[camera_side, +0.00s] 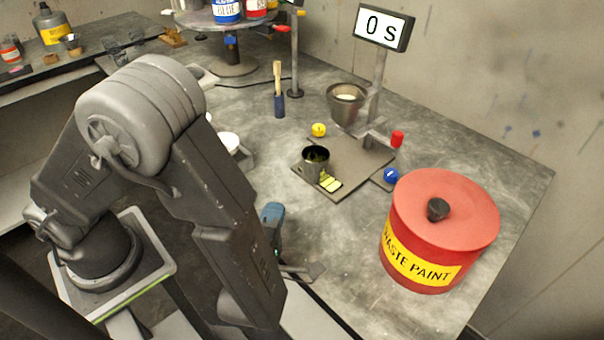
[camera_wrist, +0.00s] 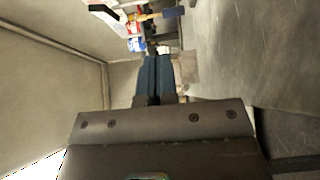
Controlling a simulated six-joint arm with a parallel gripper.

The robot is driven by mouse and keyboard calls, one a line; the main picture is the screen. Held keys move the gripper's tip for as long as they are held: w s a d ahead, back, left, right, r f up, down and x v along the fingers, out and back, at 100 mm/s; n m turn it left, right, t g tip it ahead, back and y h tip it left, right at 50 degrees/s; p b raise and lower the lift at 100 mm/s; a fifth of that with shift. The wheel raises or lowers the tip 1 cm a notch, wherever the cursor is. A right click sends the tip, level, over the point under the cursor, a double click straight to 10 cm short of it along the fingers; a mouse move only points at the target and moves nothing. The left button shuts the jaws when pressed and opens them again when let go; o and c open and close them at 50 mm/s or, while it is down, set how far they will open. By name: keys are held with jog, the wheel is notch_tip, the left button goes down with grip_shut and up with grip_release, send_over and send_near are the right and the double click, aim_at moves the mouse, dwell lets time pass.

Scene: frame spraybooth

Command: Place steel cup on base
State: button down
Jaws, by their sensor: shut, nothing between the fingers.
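I cannot tell which cup the task means. My gripper (camera_wrist: 156,72) shows in the wrist view with its two dark blue fingers together and nothing between them.
A red waste paint drum (camera_side: 440,230) stands at the right. A yellow ball (camera_side: 319,130), a blue knob (camera_side: 391,175) and a red knob (camera_side: 397,139) are around the plate. A timer (camera_side: 383,27) reads 0 s. Paint cans (camera_side: 227,10) stand on a turntable.

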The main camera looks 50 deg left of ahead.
aim_at(306, 165)
jog(key=x, duration=0.8)
jog(key=shift+w+a, duration=0.15)
jog(key=shift+a, duration=0.2)
jog(key=shift+w+d, duration=0.2)
jog(key=shift+w, duration=0.4)
jog(key=shift+w+d, duration=0.15)
jog(key=shift+w, duration=0.45)
jog(key=shift+w+d, duration=0.15)
jog(key=shift+w, duration=0.6)
jog(key=w, duration=0.3)
jog(key=w+d, duration=0.1)
jog(key=w, duration=0.3)
jog(key=shift+w+d, duration=0.1)
jog(key=shift+d, duration=0.1)
